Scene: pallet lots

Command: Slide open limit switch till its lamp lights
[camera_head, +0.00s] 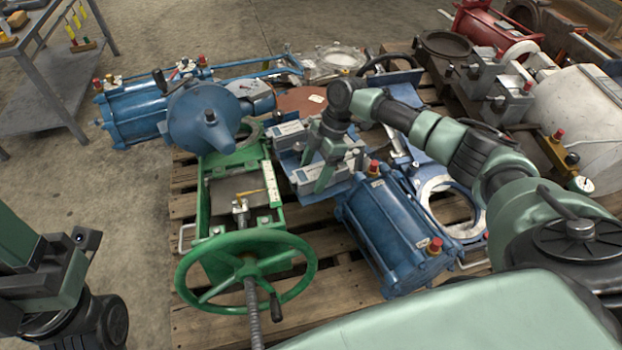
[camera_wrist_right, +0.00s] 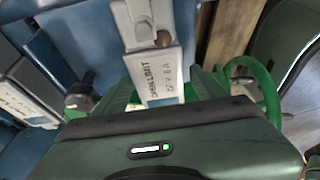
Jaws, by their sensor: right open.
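A grey limit switch box (camera_head: 316,177) lies on the blue bracket of the valve assembly, below my right gripper (camera_head: 317,163). In the right wrist view a grey box lettered as the open limit (camera_wrist_right: 157,78) lies between my green fingers, which are open. Whether they touch it I cannot tell. A brown round part (camera_wrist_right: 163,40) on it looks unlit; whether it is the lamp is unclear. A second grey switch box (camera_head: 288,134) lies behind. It shows at the left of the wrist view (camera_wrist_right: 22,103). My left gripper (camera_head: 82,240) is at the lower left, its jaws unclear.
A green handwheel (camera_head: 247,268) and a green frame stand in front, left of the switches. A blue cylinder (camera_head: 392,225) is close on the right. A blue actuator (camera_head: 207,117) is at the back left. All rest on a wooden pallet (camera_head: 205,322).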

